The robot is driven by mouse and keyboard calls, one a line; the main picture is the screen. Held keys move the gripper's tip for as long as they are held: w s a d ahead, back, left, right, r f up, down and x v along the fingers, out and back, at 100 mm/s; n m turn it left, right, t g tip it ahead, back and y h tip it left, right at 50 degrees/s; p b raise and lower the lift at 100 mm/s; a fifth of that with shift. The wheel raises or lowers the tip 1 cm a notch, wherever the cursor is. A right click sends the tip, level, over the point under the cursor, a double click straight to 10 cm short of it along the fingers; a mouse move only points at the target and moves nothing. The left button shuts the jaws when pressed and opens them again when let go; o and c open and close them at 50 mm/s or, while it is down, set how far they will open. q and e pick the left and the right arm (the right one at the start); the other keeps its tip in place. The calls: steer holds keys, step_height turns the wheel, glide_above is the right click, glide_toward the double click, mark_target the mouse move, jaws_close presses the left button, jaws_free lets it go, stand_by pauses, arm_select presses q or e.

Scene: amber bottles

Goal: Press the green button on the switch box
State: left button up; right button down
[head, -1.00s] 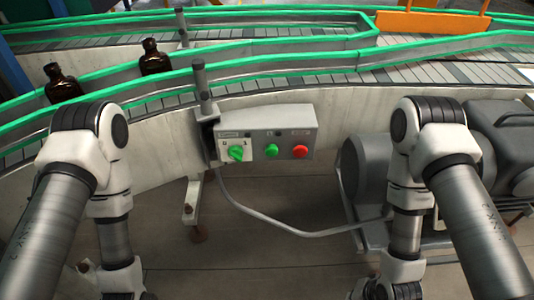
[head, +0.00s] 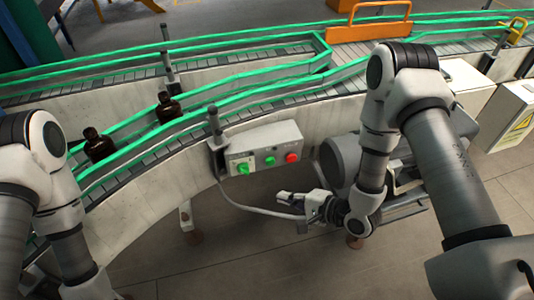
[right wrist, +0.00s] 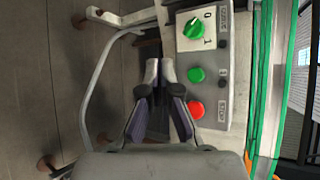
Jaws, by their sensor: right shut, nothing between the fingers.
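The grey switch box (head: 250,145) is fixed to the side of the conveyor. Its round green button (head: 269,161) sits between a green rotary knob (head: 243,168) and a red button (head: 292,157). My right gripper (head: 283,195) is shut and empty, below the box and apart from it. In the right wrist view, the shut fingertips (right wrist: 158,66) are just left of the box, near the level of the green button (right wrist: 196,74). The red button (right wrist: 196,110) is lower there and the knob (right wrist: 194,27) higher. My left gripper is out of view.
A curved grey conduit (head: 245,207) runs below the box, close to my right gripper. A grey motor (head: 340,160) stands right of the box. Two amber bottles (head: 168,107) (head: 98,145) stand on the green-railed conveyor. A vertical post (head: 213,122) rises by the box's left end.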

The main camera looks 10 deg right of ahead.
mark_target(270, 162)
steer(key=w+b, duration=0.1)
steer(key=w, duration=0.8)
steer(key=shift+f, duration=0.2)
steer(key=shift+a, duration=0.15)
stand_by(1.2)
steer(key=shift+w, duration=0.4)
steer(key=shift+w+b, duration=0.3)
steer(key=shift+w, duration=0.15)
stand_by(0.6)
steer(key=shift+s, duration=0.85)
steer(key=shift+s, duration=0.1)
